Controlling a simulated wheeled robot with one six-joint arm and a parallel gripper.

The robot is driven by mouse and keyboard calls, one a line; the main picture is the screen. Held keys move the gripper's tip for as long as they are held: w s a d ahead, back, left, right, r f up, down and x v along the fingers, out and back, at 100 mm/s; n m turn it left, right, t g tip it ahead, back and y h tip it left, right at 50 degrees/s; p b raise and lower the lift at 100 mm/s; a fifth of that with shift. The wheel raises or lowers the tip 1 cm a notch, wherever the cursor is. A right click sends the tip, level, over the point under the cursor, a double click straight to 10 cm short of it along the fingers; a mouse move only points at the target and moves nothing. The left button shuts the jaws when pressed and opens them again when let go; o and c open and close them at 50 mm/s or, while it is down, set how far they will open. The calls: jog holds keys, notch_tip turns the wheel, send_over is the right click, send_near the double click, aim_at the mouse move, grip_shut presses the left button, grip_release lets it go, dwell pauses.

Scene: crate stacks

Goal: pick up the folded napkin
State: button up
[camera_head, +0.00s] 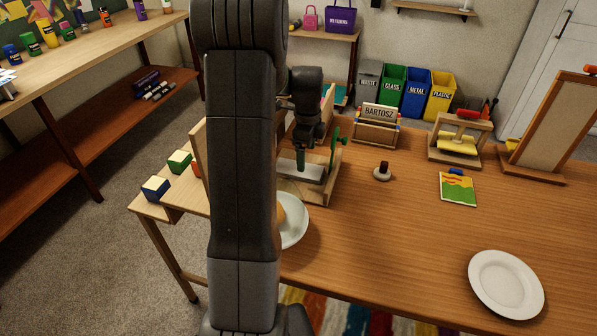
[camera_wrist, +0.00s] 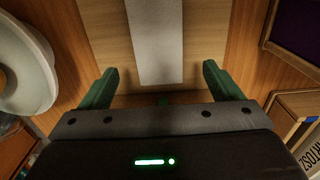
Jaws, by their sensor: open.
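A flat pale grey strip (camera_head: 300,171), which looks like the folded napkin, lies in a wooden holder (camera_head: 321,191) with a green knob. In the wrist view the strip (camera_wrist: 155,38) runs up the middle over a light wooden base (camera_wrist: 203,35). My gripper (camera_head: 301,164) is over the holder, pointing down.
A white plate (camera_head: 296,232) with a tan item stands close by, partly behind my arm; it shows in the wrist view (camera_wrist: 40,75). A wooden box marked BARTOSZ (camera_head: 376,132) and a round knobbed object (camera_head: 382,172) are to the right. An empty plate (camera_head: 506,285) is front right.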

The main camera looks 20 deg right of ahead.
jog(key=shift+a+f, duration=0.1)
jog(key=shift+f, duration=2.7)
jog(key=shift+s, duration=0.1)
jog(key=c, duration=1.1)
